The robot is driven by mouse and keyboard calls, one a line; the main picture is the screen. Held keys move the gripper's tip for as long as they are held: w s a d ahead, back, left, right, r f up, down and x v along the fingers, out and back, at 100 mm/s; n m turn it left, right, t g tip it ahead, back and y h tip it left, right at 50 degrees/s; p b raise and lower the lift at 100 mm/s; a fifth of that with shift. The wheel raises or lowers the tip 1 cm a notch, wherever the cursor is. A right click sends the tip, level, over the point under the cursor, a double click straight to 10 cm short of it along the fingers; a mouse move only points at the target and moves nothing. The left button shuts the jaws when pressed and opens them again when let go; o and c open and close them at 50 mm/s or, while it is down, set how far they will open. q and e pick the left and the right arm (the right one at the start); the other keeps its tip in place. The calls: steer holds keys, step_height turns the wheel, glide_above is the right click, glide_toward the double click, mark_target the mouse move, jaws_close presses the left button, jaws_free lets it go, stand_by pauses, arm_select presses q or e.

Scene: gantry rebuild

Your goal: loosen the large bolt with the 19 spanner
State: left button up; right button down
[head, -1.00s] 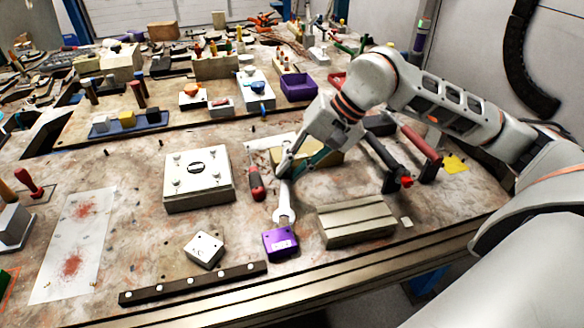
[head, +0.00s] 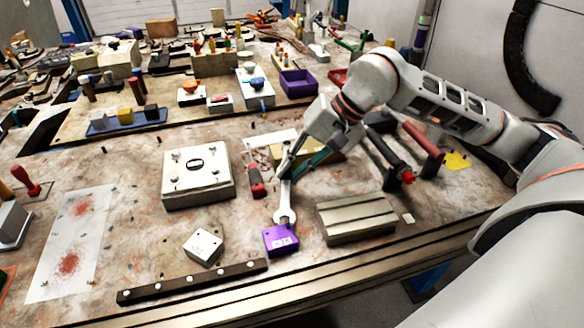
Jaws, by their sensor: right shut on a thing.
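The spanner (head: 285,205) is silvery, its open jaw low near the purple block (head: 281,239). My right gripper (head: 288,170) is shut on the spanner's upper part and holds it steeply, jaw end down; whether the jaw touches the table or block I cannot tell. No size mark is readable on the spanner. A pale square plate (head: 197,187) with small bolt heads at its corners and a dark-ringed centre piece (head: 195,164) lies left of the gripper. Which bolt is the large one is not certain. My left gripper is not in view.
A red-handled screwdriver (head: 256,183) lies between plate and spanner. A grooved beige block (head: 356,219) stands right, a small white block (head: 203,246) and a dark strip with several white dots (head: 192,283) in front. Red-and-black clamps (head: 391,163) stand behind right.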

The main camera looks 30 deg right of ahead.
steer(key=shift+f, duration=0.35)
stand_by(0.5)
steer(key=shift+s+d+n+g+b, duration=0.2)
steer(key=shift+d+n+g+b, duration=0.2)
steer(key=shift+d+n, duration=0.3)
steer(key=shift+s+d+n+y, duration=0.15)
steer(key=shift+d+n+y, duration=0.2)
steer(key=shift+n, duration=0.15)
steer(key=shift+g, duration=0.3)
steer(key=shift+s+d+n+g, duration=0.1)
steer(key=shift+d+n+g, duration=0.5)
steer(key=shift+d+n, duration=0.5)
